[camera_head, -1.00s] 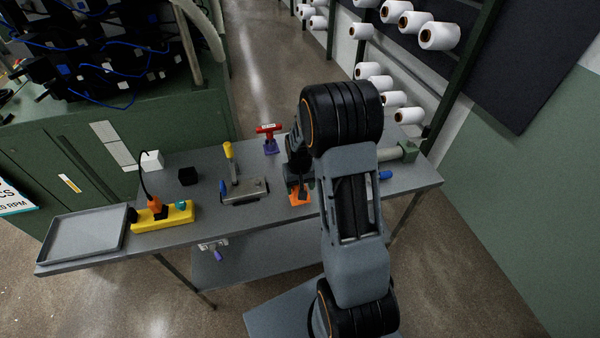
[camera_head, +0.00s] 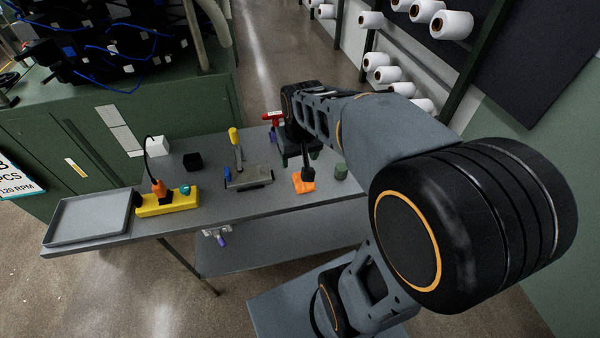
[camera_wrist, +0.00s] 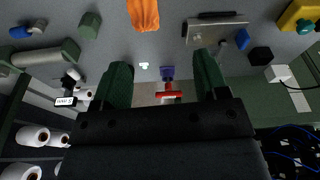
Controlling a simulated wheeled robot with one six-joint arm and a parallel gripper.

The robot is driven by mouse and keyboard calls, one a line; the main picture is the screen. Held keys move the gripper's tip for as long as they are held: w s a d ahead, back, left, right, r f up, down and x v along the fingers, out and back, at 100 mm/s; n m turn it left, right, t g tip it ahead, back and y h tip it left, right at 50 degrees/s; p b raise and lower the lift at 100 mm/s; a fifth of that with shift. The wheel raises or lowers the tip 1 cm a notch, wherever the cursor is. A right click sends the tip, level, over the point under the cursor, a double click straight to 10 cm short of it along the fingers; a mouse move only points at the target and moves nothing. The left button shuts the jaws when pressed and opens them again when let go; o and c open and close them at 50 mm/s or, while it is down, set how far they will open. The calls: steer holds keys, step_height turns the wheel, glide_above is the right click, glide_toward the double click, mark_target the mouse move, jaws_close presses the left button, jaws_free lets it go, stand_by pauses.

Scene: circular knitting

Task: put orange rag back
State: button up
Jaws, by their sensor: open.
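The orange rag (camera_head: 303,186) lies crumpled on the grey table, near its front edge and right of the grey metal block. In the wrist view the rag (camera_wrist: 144,14) is at the top edge, partly cut off, outside the space between the fingers. My gripper (camera_head: 308,173) appears just behind and above the rag in the head view. In the wrist view my gripper (camera_wrist: 162,76) shows two dark green fingers spread wide with nothing held between them. The height of the fingers above the table is hard to tell.
A red-and-purple tool (camera_wrist: 168,90) is near the fingers. The grey metal block (camera_head: 249,177), yellow-handled tool (camera_head: 236,148), yellow power strip (camera_head: 168,202) and empty grey tray (camera_head: 88,218) are to the left. A dark green piece (camera_head: 341,171) stands right of the rag. My arm hides the table's right end.

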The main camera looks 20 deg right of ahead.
steer(key=s+a+r+n+t, duration=0.1)
steer(key=s+a+r+t, duration=0.1)
steer(key=s, duration=0.6)
steer(key=shift+a+r, duration=0.2)
steer(key=shift+a, duration=0.6)
